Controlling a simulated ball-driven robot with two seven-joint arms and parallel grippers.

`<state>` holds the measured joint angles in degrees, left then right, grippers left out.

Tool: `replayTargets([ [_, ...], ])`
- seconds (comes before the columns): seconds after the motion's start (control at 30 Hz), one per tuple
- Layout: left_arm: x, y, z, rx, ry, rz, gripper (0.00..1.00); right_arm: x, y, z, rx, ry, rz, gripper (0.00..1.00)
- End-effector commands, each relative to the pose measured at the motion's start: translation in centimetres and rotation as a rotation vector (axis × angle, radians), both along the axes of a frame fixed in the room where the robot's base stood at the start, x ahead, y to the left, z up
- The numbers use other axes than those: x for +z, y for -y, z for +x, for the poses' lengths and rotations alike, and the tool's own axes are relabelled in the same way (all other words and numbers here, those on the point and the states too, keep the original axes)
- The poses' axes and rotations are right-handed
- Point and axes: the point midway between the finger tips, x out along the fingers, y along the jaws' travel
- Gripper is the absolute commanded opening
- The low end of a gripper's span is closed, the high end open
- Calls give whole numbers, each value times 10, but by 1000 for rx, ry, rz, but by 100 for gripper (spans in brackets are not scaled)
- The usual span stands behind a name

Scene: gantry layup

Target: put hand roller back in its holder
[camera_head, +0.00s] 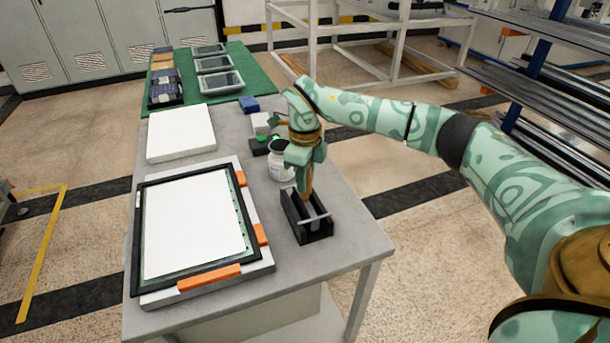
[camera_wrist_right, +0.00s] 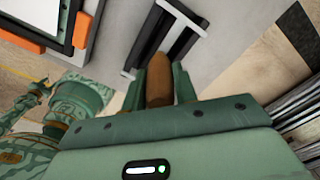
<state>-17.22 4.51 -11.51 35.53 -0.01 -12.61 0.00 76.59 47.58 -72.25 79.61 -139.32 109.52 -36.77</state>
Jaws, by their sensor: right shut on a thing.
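My right gripper (camera_head: 305,168) points down over the black holder (camera_head: 320,237) near the right edge of the table. It is shut on the brown handle of the hand roller (camera_head: 308,186). The handle hangs below the jaws and its lower end reaches the holder's opening. In the right wrist view the brown handle (camera_wrist_right: 158,80) sits between the two fingers of my right gripper (camera_wrist_right: 160,92), with the black holder (camera_wrist_right: 196,45) just beyond. A pale bar crosses the holder. I cannot tell whether the roller rests in it.
A black frame with a white sheet (camera_head: 195,220) and orange corners lies left of the holder. A white jar (camera_head: 281,165) stands close behind my right gripper. A white slab (camera_head: 181,133) lies farther back, and a green mat (camera_head: 235,62) with trays covers the far end.

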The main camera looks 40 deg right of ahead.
Motion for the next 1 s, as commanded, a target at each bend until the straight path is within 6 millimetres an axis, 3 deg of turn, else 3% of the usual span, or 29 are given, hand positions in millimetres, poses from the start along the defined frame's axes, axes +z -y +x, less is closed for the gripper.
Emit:
replayTargets([
  [0.5, -2, 0, 0, 0, 0, 0, 46, -10, 0, 0, 0, 0, 0, 7],
  [0.53, -2, 0, 0, 0, 0, 0, 46, -10, 0, 0, 0, 1, 1, 31],
  [0.6, -2, 0, 0, 0, 0, 0, 46, -10, 0, 0, 0, 1, 1, 51],
  [0.63, -2, 0, 0, 1, 0, 0, 46, -10, 0, 0, 0, 1, 1, 54],
  [0.87, -2, 0, 0, 1, 0, 1, 46, -10, 0, 0, 0, -1, -1, 54],
  [1.0, 1, -1, 2, 1, 3, 1, 46, -1, 0, 0, 0, 1, -1, 54],
])
